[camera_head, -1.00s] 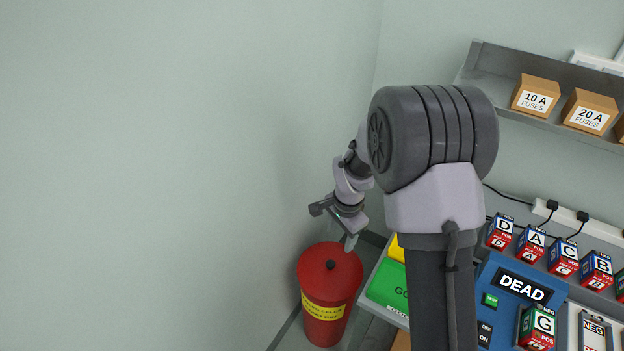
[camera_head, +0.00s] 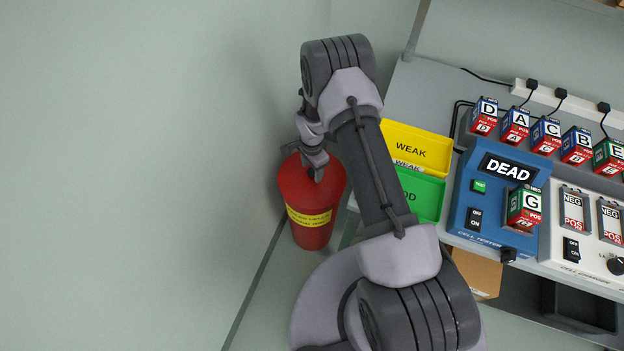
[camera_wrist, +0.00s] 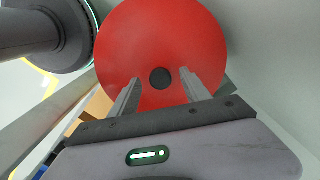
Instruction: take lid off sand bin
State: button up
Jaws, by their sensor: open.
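The red sand bin (camera_head: 310,226) with a yellow label stands on the floor by the wall. Its red lid (camera_wrist: 150,40) with a black knob (camera_wrist: 160,78) fills the middle of the wrist view. My gripper (camera_wrist: 158,82) is open, with one finger on each side of the knob as seen from the wrist. I cannot tell whether the fingers are level with the knob or still above it. In the head view my gripper (camera_head: 306,172) is over the lid and hides the knob and part of the lid.
The bench to the right holds a yellow WEAK tray (camera_head: 418,143), a green tray (camera_head: 424,194) and a blue cell tester (camera_head: 480,212) reading DEAD. A cardboard box (camera_head: 477,272) is under the bench. The wall is close behind and left of the bin.

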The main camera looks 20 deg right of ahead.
notch_tip(320, 180, down, 3)
jog(key=shift+r, duration=0.2)
grip_shut()
